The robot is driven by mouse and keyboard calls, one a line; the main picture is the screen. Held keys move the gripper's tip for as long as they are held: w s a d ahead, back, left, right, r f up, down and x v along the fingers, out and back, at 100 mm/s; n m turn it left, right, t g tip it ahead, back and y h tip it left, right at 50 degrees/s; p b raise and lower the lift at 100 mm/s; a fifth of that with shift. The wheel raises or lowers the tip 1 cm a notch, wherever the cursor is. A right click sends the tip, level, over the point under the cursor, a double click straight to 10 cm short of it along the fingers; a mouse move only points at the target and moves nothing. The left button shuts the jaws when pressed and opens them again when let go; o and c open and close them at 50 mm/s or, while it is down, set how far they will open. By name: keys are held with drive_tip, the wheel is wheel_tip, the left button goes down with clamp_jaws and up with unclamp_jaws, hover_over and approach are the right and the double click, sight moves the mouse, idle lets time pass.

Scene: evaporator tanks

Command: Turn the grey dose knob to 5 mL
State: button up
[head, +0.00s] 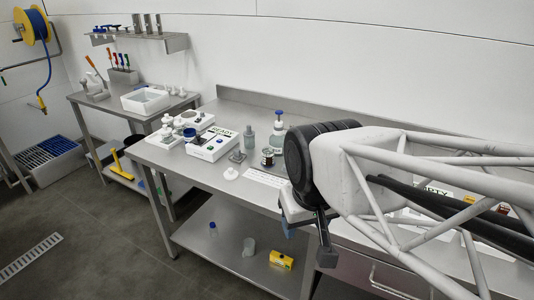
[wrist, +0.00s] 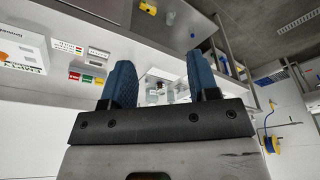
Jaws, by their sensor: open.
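I cannot make out the grey dose knob for certain in either view. A bottle with a blue top (head: 278,126) stands at the back of the steel bench in the head view, too small to show a knob. A grey-green bottle (head: 249,137) stands to its left. My gripper (wrist: 162,82) shows two blue fingers spread apart, open and with nothing held between them. Small pale bottle-like items show beyond the fingers, blurred. In the head view my arm comes in from the right and hides much of the bench there.
A white box labelled READY (head: 212,144), a small dark-red jar (head: 267,157) and a white keyboard-like strip (head: 266,178) are on the bench. A yellow box (head: 281,259) lies on the lower shelf. A side table (head: 85,97) holds a white basin (head: 146,99).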

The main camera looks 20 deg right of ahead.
drive_tip(key=w+d+r+n, duration=0.1)
drive_tip(key=w+d+n, duration=0.15)
drive_tip(key=w, duration=1.15)
drive_tip(key=n+g, duration=0.2)
drive_tip(key=n, duration=0.3)
hover_over(286, 166)
drive_tip(key=f, duration=1.7)
drive_tip(key=shift+s+a, duration=0.15)
drive_tip(key=shift+a, duration=0.1)
drive_tip(key=shift+d+f, duration=0.1)
drive_tip(key=shift+f, duration=0.05)
drive_tip(key=shift+f, duration=0.15)
drive_tip(key=shift+w+d+f, duration=0.1)
drive_tip(key=shift+f, duration=1.8)
drive_tip(key=shift+w+f, duration=0.1)
drive_tip(key=shift+f, duration=1.8)
drive_tip(key=c, duration=0.9)
